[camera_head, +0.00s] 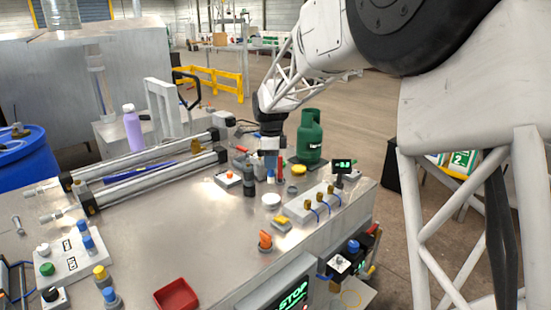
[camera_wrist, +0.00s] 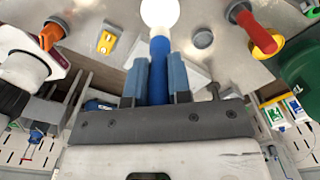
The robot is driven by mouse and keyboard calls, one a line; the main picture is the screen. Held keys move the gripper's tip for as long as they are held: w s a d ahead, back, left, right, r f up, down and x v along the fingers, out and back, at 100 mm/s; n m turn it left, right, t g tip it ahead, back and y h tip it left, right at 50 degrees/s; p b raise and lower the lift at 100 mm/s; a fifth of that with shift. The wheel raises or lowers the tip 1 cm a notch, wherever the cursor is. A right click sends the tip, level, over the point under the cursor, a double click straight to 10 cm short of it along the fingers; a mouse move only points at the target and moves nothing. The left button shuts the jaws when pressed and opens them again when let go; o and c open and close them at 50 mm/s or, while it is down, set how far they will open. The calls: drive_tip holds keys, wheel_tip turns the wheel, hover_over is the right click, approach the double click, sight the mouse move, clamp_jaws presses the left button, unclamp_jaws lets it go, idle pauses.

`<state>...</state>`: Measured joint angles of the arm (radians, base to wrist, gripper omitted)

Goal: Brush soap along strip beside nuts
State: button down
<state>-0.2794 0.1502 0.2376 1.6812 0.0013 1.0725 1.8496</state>
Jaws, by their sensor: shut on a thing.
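My gripper (camera_head: 270,151) points down over the bench, in front of the green gas bottle. In the wrist view its two blue-grey fingers (camera_wrist: 159,64) are shut on a blue handle (camera_wrist: 160,76), which I take for the brush. A white round shape (camera_wrist: 160,12) shows at the handle's far end; I cannot tell whether it is the brush tip or a disc beyond it. The metal strip (camera_head: 298,211) with brass nuts (camera_head: 319,197) and blue tubes lies right of and nearer than my gripper. A white disc (camera_head: 271,200) lies left of the strip. I cannot pick out the soap for certain.
Long metal cylinders (camera_head: 150,180) lie left. The bench middle is mostly clear.

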sight(271, 175)
drive_tip(key=shift+f, duration=0.15)
drive_tip(key=shift+f, duration=2.8)
drive_tip(key=shift+f, duration=0.6)
idle(0.4)
drive_tip(key=shift+r, duration=0.1)
drive_tip(key=shift+r, duration=3.45)
drive_tip(key=shift+a, duration=0.1)
drive_tip(key=s+a+f+n, duration=0.1)
drive_tip(key=s+a+n, duration=0.3)
drive_tip(key=a+n, duration=0.4)
drive_tip(key=s+a+f+n, duration=0.1)
drive_tip(key=s+a+n, duration=0.2)
drive_tip(key=a+n, duration=0.6)
drive_tip(key=s+a+f+n, duration=0.1)
drive_tip(key=s+a+n, duration=0.3)
drive_tip(key=a+n, duration=0.5)
drive_tip(key=a, duration=0.8)
drive_tip(key=shift+s+f, duration=0.2)
drive_tip(key=shift+s, duration=0.1)
